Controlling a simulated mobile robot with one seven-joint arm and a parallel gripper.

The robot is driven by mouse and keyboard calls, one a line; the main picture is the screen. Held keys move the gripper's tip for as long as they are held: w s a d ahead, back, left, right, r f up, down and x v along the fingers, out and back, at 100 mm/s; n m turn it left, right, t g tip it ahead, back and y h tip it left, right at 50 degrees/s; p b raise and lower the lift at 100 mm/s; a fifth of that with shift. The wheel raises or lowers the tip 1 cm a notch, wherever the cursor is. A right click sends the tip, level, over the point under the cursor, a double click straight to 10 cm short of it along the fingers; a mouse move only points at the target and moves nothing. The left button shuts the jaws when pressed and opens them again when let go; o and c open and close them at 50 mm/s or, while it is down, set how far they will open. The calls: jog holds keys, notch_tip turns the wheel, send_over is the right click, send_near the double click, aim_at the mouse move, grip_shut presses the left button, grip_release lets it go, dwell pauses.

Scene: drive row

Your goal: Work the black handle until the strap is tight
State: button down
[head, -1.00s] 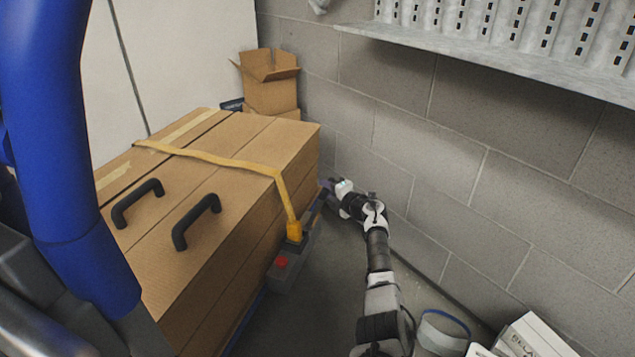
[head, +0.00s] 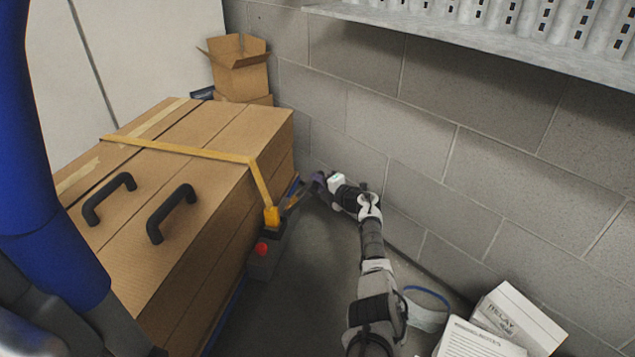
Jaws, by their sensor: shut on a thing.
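The yellow strap (head: 185,149) runs across the top of the brown carton stack and bends down over its right edge. It looks straight and flat. Its lower end meets an orange fitting (head: 272,216) on a grey unit with a red button (head: 262,249) beside the stack. A slim dark handle (head: 294,199) slants up and right from this unit. My gripper (head: 311,184) is shut at the handle's far end, between the stack and the wall. The fingertips are small and partly hidden.
Two black grips (head: 172,213) stand on the carton top (head: 215,175). A grey block wall (head: 400,130) is close on the right, with a metal shelf (head: 470,30) above. White boxes (head: 515,325) and a blue-edged roll lie at lower right. An open carton (head: 239,75) stands behind.

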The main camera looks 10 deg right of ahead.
jog(key=shift+f, duration=0.4)
jog(key=c, duration=1.2)
grip_release()
jog(key=shift+a, duration=0.1)
jog(key=shift+c, duration=0.2)
jog(key=shift+s+d+r+p, duration=0.25)
jog(key=shift+s+d+p, duration=0.1)
jog(key=shift+p, duration=0.1)
jog(key=p+v, duration=0.6)
jog(key=v, duration=0.6)
jog(key=shift+s, duration=0.35)
jog(key=shift+d+r, duration=0.1)
